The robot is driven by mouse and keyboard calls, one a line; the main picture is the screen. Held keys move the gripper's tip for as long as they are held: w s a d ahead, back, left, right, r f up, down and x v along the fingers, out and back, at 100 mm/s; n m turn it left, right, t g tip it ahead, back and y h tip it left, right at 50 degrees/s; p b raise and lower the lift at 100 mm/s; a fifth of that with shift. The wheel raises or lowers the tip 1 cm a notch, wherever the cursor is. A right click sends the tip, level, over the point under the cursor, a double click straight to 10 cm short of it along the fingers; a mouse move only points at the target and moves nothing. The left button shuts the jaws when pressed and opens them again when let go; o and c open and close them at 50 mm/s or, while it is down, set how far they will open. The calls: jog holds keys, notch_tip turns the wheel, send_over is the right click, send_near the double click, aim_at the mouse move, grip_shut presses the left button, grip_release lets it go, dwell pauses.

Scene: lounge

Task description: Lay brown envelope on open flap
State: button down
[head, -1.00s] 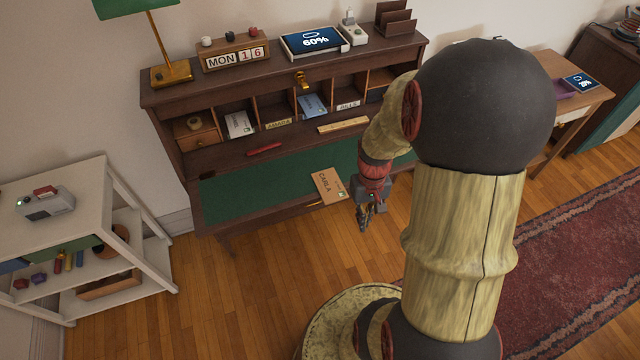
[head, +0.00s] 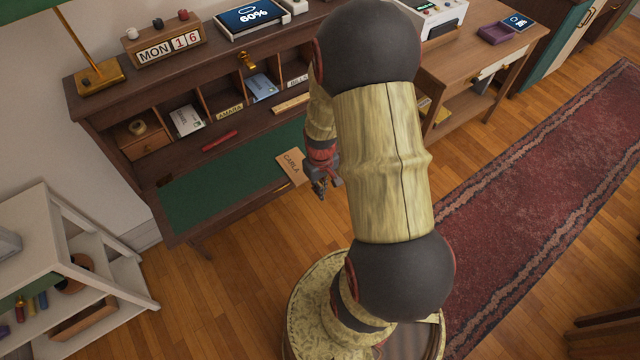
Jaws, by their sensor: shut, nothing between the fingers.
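The brown envelope (head: 289,166), marked CARLA, lies on the green surface of the desk's open flap (head: 215,188), at its right front edge. Its front corner appears to reach the flap's edge. My gripper (head: 320,192) is shut and empty, just right of the envelope and in front of the flap's edge. It looks apart from the envelope. My arm hides the right end of the flap.
The desk's pigeonholes (head: 205,98) hold envelopes, with a red stick (head: 219,141) and a ruler (head: 291,104) in front. A white shelf (head: 75,245) stands at left. A side table (head: 480,55) stands at right. Wooden floor is free before the desk.

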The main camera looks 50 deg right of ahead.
aim_at(297, 166)
jog(key=shift+w+d+f+b, duration=0.15)
jog(key=shift+w+f+b, duration=0.15)
jog(key=shift+w, duration=0.35)
jog(key=shift+w+d+f+b, duration=0.15)
jog(key=shift+w+d+f, duration=0.1)
jog(key=shift+w, duration=0.4)
jog(key=shift+w+d+f+b, duration=0.1)
jog(key=shift+w+f+b, duration=0.2)
jog(key=shift+w, duration=0.35)
jog(key=shift+w+d+p, duration=0.2)
jog(key=shift+w, duration=0.55)
jog(key=shift+w+d+p, duration=0.15)
jog(key=shift+w, duration=0.55)
